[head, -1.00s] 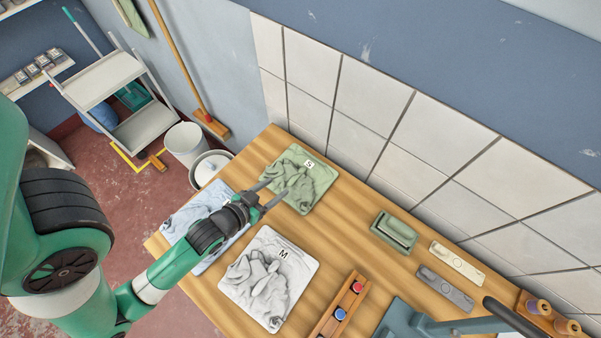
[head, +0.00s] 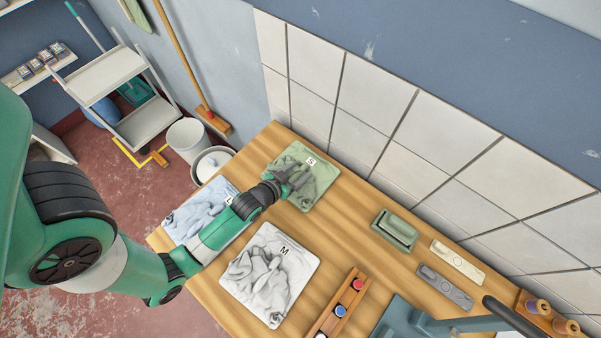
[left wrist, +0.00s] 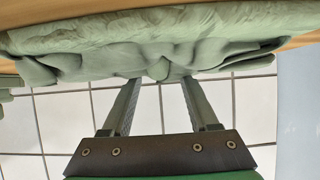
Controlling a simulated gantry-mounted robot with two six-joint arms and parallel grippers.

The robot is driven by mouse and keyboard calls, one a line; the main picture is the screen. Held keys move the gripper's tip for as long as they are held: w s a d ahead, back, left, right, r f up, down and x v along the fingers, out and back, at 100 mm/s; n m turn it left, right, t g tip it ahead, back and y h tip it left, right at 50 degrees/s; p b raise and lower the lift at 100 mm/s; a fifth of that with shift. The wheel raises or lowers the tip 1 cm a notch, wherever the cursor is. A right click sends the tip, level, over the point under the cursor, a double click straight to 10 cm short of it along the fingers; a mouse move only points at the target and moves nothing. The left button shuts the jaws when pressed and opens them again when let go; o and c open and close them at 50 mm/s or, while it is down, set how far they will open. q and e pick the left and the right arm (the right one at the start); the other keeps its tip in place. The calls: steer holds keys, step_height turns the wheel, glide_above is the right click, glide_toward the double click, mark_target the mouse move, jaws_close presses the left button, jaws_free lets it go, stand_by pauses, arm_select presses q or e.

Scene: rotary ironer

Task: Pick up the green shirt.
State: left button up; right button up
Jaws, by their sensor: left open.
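The green shirt (head: 320,178) lies crumpled on a pale green square marked S, at the far left corner of the wooden table. In the left wrist view the green shirt (left wrist: 160,45) spans the top of the picture as a rumpled mound. My left gripper (head: 297,180) is over the shirt's near left part. Its two fingers (left wrist: 159,82) are apart, with the tips at the shirt's folded edge and nothing clearly held between them. I cannot tell whether the tips touch the cloth. My right gripper is not in view.
A pale blue shirt (head: 203,205) lies partly under my left arm, and a white shirt (head: 262,272) marked M lies nearer. A green box (head: 395,230), a button strip (head: 341,308) and a grey-blue machine (head: 405,320) are to the right. A tiled wall (head: 375,105) borders the table.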

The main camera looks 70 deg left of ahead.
arm_select(q)
steer(key=shift+c, duration=0.2)
jaws_close()
steer(key=shift+r, duration=0.15)
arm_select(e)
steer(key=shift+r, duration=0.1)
